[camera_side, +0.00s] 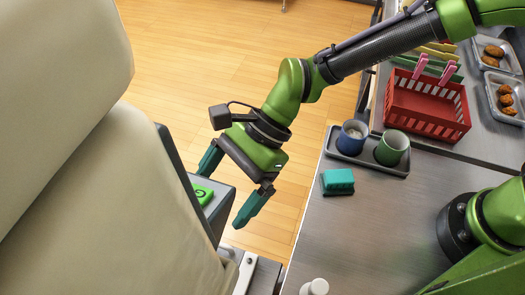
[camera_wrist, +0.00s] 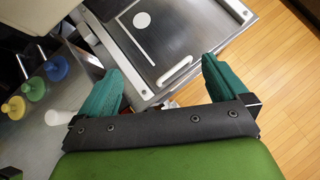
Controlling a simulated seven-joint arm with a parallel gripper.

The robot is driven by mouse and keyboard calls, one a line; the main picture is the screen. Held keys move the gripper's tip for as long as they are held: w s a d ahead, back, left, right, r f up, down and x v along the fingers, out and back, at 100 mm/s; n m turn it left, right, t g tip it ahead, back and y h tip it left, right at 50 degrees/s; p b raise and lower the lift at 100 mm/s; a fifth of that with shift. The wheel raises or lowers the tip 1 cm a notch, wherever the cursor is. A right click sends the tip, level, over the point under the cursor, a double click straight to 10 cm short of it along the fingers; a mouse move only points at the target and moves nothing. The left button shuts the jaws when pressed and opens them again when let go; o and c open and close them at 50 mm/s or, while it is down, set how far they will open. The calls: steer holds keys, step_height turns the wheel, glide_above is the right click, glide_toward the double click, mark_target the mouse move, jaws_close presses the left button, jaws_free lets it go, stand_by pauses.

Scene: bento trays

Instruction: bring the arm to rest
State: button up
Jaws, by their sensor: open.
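My gripper (camera_side: 220,199) is at the left of the metal counter, out past its edge, with wooden floor behind it in the side view. Its two teal fingers are wide apart with nothing between them. The fingers also show in the wrist view (camera_wrist: 162,70), pointing toward a metal unit. My green arm reaches across from the upper right. No object is held.
A grey unit with a green pad (camera_side: 203,194) and a large beige panel (camera_side: 60,90) are close left of my gripper. The counter (camera_side: 350,235) carries a teal block (camera_side: 338,181), a blue cup (camera_side: 352,138), a green cup (camera_side: 392,148) and a red basket (camera_side: 428,108).

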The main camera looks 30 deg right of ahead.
steer(key=x, duration=0.6)
steer(key=shift+a+f, duration=0.25)
stand_by(0.3)
steer(key=v, duration=1)
steer(key=s+d+r+n+t+h, duration=0.1)
steer(key=d+r+n+t+h, duration=0.1)
steer(key=d, duration=1)
steer(key=s+d+r+n+t+h, duration=0.1)
steer(key=d+r+n+t, duration=0.3)
steer(key=d, duration=0.9)
steer(key=s+d+r+n+t+h, duration=0.1)
steer(key=d+r+n+t+h, duration=0.2)
steer(key=d, duration=0.9)
steer(key=shift+d+r+n+t+h, duration=0.3)
steer(key=shift+r+n+h, duration=0.1)
steer(key=shift+r+n, duration=0.5)
steer(key=shift+f, duration=0.1)
